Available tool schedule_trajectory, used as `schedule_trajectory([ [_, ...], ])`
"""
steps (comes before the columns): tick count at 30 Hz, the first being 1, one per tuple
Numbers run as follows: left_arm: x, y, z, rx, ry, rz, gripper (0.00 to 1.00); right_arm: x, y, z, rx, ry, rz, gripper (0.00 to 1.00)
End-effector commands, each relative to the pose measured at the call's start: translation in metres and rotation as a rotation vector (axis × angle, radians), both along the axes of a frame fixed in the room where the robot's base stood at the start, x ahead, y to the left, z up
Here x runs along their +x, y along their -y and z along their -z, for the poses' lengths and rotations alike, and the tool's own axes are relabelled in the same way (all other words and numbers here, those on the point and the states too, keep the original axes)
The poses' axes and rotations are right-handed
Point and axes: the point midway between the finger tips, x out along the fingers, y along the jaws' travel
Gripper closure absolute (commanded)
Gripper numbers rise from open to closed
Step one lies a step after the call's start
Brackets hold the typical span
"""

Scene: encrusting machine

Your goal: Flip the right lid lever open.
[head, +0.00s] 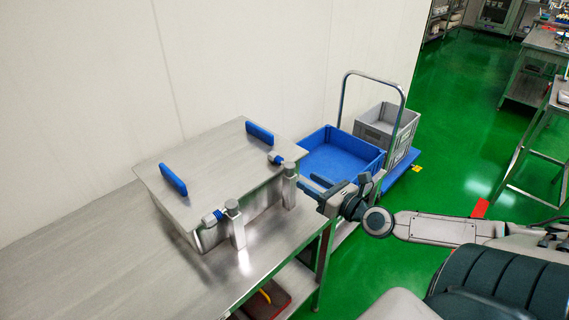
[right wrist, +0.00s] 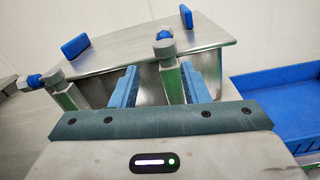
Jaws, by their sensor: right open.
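The steel machine box with its flat lid (head: 220,165) stands on the steel table. The right lid lever (head: 276,158) has a blue tip and sits at the lid's right front corner, above a steel post (head: 289,187). It also shows in the right wrist view (right wrist: 165,46). The left lid lever (head: 213,217) is at the front left corner, by a second post (head: 235,225). My right gripper (head: 311,184) is open and empty, just right of the right post. In the right wrist view, that post appears between its blue fingers (right wrist: 160,75); contact cannot be told.
Two blue handles (head: 173,179) (head: 259,133) stand up from the lid. A trolley with a blue crate (head: 342,155) and a grey crate (head: 388,125) stands behind my right gripper. The table's left part (head: 90,250) is clear. A wall rises behind the table.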

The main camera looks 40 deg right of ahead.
Motion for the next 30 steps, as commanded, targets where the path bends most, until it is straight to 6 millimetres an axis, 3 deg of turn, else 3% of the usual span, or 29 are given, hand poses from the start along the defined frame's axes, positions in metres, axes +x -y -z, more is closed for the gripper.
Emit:
schedule_trajectory([
  [4, 0.0, 0.0, -0.001, 0.0, 0.0, 0.0, 1.0, 0.005, 0.008, -0.003, 0.044, -0.001, 0.028, 0.59],
  [14, -0.003, 0.0, -0.009, 0.0, -0.001, 0.0, 1.0, 0.031, 0.002, -0.005, 0.049, 0.006, 0.025, 0.59],
  [30, -0.013, 0.0, -0.063, 0.0, -0.012, -0.001, 1.0, 0.082, -0.005, -0.008, 0.044, 0.002, 0.024, 0.59],
])
